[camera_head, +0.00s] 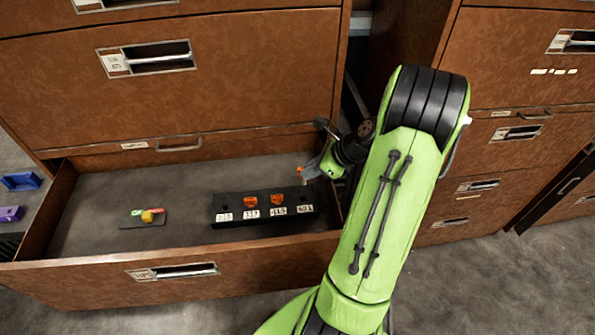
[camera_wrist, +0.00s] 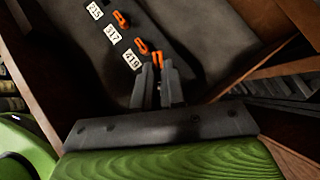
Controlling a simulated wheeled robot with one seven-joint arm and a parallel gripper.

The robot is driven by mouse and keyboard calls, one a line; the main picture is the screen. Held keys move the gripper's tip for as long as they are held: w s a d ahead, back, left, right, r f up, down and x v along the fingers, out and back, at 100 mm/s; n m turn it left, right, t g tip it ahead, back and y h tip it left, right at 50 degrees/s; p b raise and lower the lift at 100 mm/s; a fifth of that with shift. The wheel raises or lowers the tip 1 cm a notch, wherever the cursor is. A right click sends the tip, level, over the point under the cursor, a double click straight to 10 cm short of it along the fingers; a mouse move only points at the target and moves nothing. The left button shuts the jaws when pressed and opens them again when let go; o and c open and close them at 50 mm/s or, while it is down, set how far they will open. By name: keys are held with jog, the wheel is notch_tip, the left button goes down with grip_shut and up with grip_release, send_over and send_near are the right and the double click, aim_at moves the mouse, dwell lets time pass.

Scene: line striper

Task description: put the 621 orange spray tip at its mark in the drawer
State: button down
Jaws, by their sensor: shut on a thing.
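An orange spray tip (camera_wrist: 157,58) is between the fingertips of my gripper (camera_wrist: 158,70), which is shut on it. In the head view the held tip (camera_head: 300,170) shows above the right end of the black holder (camera_head: 292,195), apart from it. The holder lies in the open drawer and has a row of white number labels. The rightmost label, 621 (camera_head: 304,209), has no tip behind it. In the wrist view the 621 label is not visible; the 419 label (camera_wrist: 131,59) is just left of my fingers.
Two other orange tips stand in the holder, at 317 (camera_head: 250,202) and 419 (camera_head: 277,199). A dark mat (camera_head: 130,222) with small coloured pieces lies at the drawer's left. The drawer's front wall (camera_head: 100,270) is nearer me, and its right side is close to my gripper.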

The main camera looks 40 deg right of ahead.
jog(key=shift+f+b, duration=2.85)
jog(key=shift+b, duration=0.2)
jog(key=shift+r+p, duration=0.15)
jog(key=shift+p, duration=0.4)
jog(key=shift+f+b, duration=1.05)
jog(key=shift+f, duration=1.15)
jog(key=c, duration=0.8)
grip_release()
